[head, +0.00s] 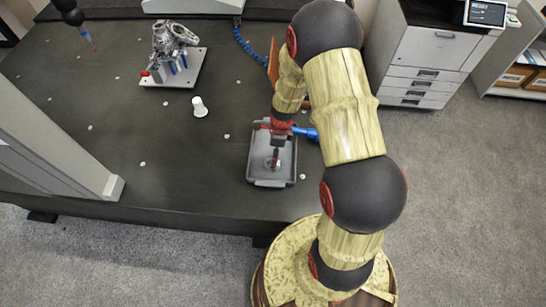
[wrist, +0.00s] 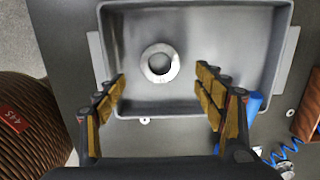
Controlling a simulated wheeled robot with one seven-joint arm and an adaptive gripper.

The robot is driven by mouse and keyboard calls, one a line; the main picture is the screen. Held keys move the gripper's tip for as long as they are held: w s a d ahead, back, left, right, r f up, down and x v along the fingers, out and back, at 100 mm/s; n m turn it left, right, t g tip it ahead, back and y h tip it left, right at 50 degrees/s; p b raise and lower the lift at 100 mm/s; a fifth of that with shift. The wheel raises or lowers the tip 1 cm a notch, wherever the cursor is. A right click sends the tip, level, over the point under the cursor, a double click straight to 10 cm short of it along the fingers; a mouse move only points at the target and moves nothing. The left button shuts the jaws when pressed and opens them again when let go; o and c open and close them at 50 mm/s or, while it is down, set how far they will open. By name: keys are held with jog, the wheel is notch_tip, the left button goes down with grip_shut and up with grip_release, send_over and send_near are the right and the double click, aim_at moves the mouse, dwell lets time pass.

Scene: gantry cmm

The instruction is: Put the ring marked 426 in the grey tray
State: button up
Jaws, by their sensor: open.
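The grey tray (head: 271,183) stands near the front edge of the dark table, and its rim (wrist: 283,45) shows in the wrist view. A metal ring (wrist: 174,70) lies flat on the tray floor, left of the middle in the wrist view. It shows small in the head view (head: 268,163). Any marking on it is too small to read. My gripper (wrist: 162,82) is open over the tray, its fingers wide apart on either side of the ring's near side. Nothing is between the fingertips. In the head view my gripper (head: 275,158) partly covers the tray.
A blue object (head: 305,132) lies right beside the tray, near a coiled blue hose (head: 243,42). A white cup-like piece (head: 199,107) and a metal part on a plate (head: 172,80) stand farther back. A grey gantry column (head: 60,150) rises at the left. The table between is mostly clear.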

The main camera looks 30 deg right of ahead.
jog(key=s+a+r+n+t, duration=0.15)
jog(key=r+n, duration=0.25)
jog(key=r, duration=0.6)
jog(key=s+a+r+n+p, duration=0.1)
jog(key=a+r+n, duration=0.25)
jog(key=r, duration=0.65)
jog(key=s+a+r+n+t, duration=0.1)
jog(key=r+n, duration=0.4)
jog(key=r, duration=0.5)
jog(key=s+a+r+n+t+h, duration=0.1)
jog(key=s+a+r+n, duration=0.3)
jog(key=s+r+n, duration=0.8)
jog(key=shift+s+r+t, duration=0.4)
jog(key=shift+s+t, duration=0.35)
jog(key=shift+s, duration=0.7)
jog(key=shift+a, duration=0.1)
